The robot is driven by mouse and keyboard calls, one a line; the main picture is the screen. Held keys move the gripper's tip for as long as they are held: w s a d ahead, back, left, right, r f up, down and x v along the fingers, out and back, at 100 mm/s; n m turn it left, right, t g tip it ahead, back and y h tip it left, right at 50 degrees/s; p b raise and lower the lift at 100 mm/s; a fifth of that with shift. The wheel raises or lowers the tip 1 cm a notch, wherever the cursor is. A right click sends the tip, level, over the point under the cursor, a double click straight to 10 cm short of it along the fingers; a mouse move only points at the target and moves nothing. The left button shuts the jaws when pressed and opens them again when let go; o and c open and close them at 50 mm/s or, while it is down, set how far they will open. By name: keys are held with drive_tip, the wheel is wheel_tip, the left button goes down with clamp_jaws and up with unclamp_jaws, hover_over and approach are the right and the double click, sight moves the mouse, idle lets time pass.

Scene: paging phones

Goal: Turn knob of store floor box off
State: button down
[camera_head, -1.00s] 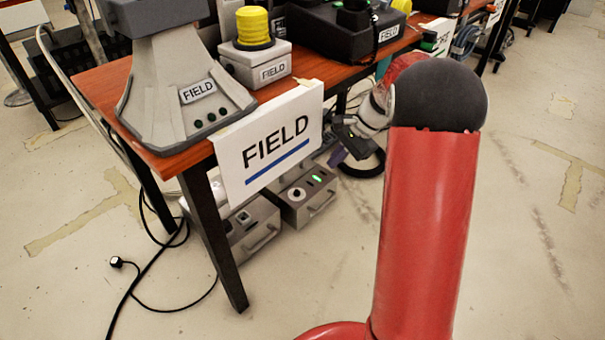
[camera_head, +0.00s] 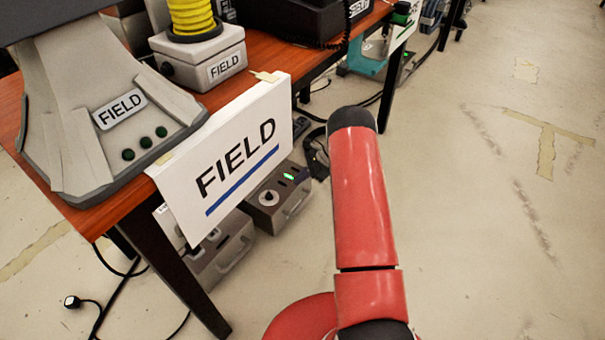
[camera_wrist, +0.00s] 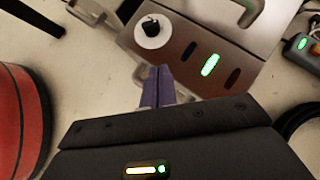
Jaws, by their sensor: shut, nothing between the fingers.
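A grey floor box (camera_head: 264,213) with a round pale knob (camera_head: 268,198) and a lit green light (camera_head: 289,177) stands on the floor under the table. No name on it is readable, so I cannot tell whether it is the store box. In the wrist view, a box top (camera_wrist: 180,58) shows a white knob (camera_wrist: 151,30) with a dark centre and a lit green light (camera_wrist: 211,65). My gripper (camera_wrist: 158,72) has its purple fingers shut together and empty. Its tips appear just below the knob in the picture; contact is not clear. The head view hides the gripper.
A second grey box (camera_head: 222,262) stands in front, partly behind a table leg (camera_head: 176,270). A hanging FIELD sign (camera_head: 231,165) covers part of the under-table space. Cables lie on the floor. A strip with green lights (camera_wrist: 302,45) sits at right in the wrist view. Floor at right is clear.

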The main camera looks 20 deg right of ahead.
sight(272, 194)
drive_tip(key=x, duration=0.6)
drive_tip(key=shift+s, duration=0.1)
drive_tip(key=shift+w+a+r, duration=0.1)
drive_tip(key=shift+a, duration=0.45)
drive_tip(key=shift+w+a+r, duration=0.1)
drive_tip(key=shift+a+r, duration=0.05)
drive_tip(key=shift+a, duration=0.4)
drive_tip(key=shift+w+a, duration=0.15)
drive_tip(key=shift+a, duration=0.5)
drive_tip(key=shift+d+b, duration=0.1)
drive_tip(key=shift+b, duration=0.3)
